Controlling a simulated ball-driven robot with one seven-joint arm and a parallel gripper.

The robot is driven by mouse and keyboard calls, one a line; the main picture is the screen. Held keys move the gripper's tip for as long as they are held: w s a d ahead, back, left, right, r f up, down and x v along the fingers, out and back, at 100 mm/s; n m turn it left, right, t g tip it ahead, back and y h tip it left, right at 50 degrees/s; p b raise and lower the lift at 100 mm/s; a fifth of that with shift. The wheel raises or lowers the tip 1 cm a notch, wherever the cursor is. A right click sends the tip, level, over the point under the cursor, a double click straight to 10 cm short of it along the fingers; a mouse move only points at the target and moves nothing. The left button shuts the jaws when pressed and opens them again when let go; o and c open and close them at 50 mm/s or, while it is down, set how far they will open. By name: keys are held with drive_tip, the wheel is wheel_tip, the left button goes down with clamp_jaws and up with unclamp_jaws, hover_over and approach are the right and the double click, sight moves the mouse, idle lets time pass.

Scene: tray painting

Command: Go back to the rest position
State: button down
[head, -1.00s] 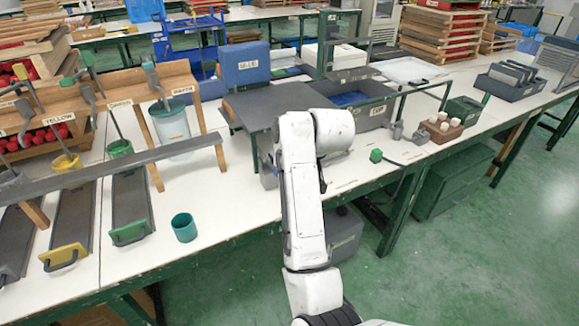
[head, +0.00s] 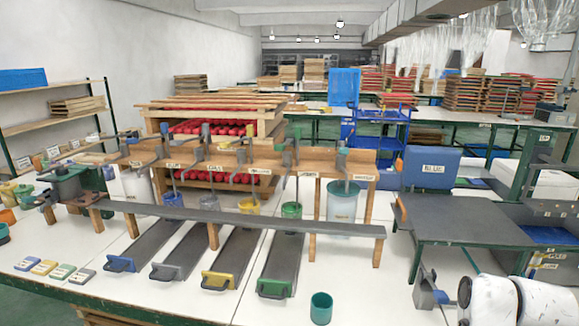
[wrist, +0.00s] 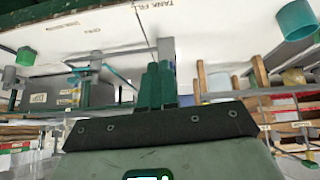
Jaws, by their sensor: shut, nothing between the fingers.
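My gripper (wrist: 157,85) shows in the wrist view as two dark green fingers side by side, shut with nothing between them. It points over the white bench, whose top shows upside down there with a "TANK FILL" label (wrist: 155,8). In the head view only white links of my arm show at the bottom right corner; the gripper itself is out of that picture. A teal cup (head: 321,308) stands upright on the bench, apart from my arm. A teal cup also shows in the wrist view (wrist: 295,20).
A wooden rack (head: 240,160) with several tools and cups stands on the bench. Grey sloped trays with coloured ends (head: 274,288) lie before it. A dark raised table (head: 462,218) and a blue box (head: 431,167) stand at the right. White bench shows bare around the teal cup.

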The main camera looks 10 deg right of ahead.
drive_tip(key=s+a+f+g, duration=0.2)
drive_tip(key=s+a+f, duration=0.2)
drive_tip(key=s, duration=0.6)
drive_tip(key=s+a+f+n+g+y, duration=0.1)
drive_tip(key=s+a+f, duration=0.4)
drive_tip(key=s+f, duration=0.3)
drive_tip(key=s+a+f+n+g+y, duration=0.1)
drive_tip(key=s+a+f, duration=0.4)
drive_tip(key=s, duration=0.7)
drive_tip(key=shift+f+g, duration=0.45)
drive_tip(key=shift+g, duration=0.35)
drive_tip(key=shift+a, duration=0.1)
